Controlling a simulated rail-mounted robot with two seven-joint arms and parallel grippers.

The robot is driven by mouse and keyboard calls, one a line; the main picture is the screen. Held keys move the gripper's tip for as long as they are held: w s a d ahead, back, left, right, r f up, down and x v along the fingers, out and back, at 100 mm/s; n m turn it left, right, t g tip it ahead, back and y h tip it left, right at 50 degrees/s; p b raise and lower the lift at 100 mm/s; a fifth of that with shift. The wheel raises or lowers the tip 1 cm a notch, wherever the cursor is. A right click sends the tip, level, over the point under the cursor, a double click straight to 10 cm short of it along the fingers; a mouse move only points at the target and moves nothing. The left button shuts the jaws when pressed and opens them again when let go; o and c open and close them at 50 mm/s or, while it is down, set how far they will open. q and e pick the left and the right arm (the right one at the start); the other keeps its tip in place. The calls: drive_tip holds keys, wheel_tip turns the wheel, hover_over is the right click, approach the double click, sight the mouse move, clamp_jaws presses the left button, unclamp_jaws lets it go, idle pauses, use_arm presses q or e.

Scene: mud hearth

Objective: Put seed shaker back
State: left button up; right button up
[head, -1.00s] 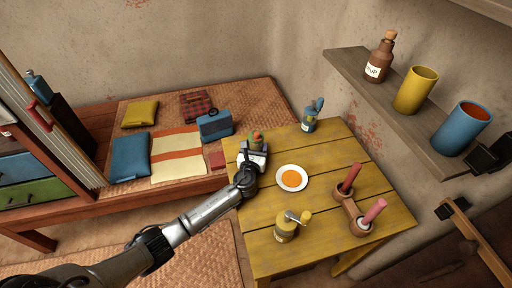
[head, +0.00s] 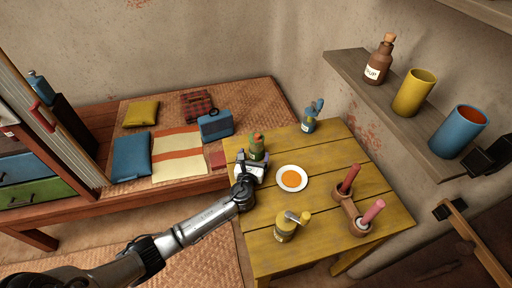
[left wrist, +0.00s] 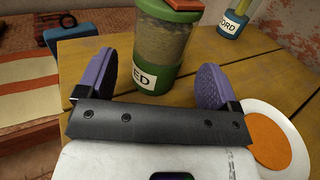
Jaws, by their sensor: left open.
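The seed shaker (head: 257,148) is a green jar with seed-like contents and an orange-brown top. It stands upright near the left edge of the yellow table (head: 330,160). In the left wrist view the shaker (left wrist: 163,50) shows a white label ending in "ED". My left gripper (head: 252,160) is open, with its purple finger pads on either side and a little short of the shaker. A gap shows between the shaker and the gripper's palm. My right gripper cannot be made out for certain.
A white plate with orange food (head: 292,178) lies right of the gripper. A yellow grinder (head: 287,226), a candle holder (head: 352,217) and a blue bottle (head: 312,116) stand on the table. A wall shelf (head: 400,120) holds a brown bottle (head: 379,60), a yellow cup (head: 413,92) and a blue cup (head: 459,131).

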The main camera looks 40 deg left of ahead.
use_arm(q)
drive_tip(key=p+v, duration=0.1)
drive_tip(key=v, duration=0.5)
drive_tip(key=shift+v, duration=0.8)
use_arm(e)
drive_tip(key=shift+d+r, duration=0.15)
drive_tip(key=shift+r, duration=0.55)
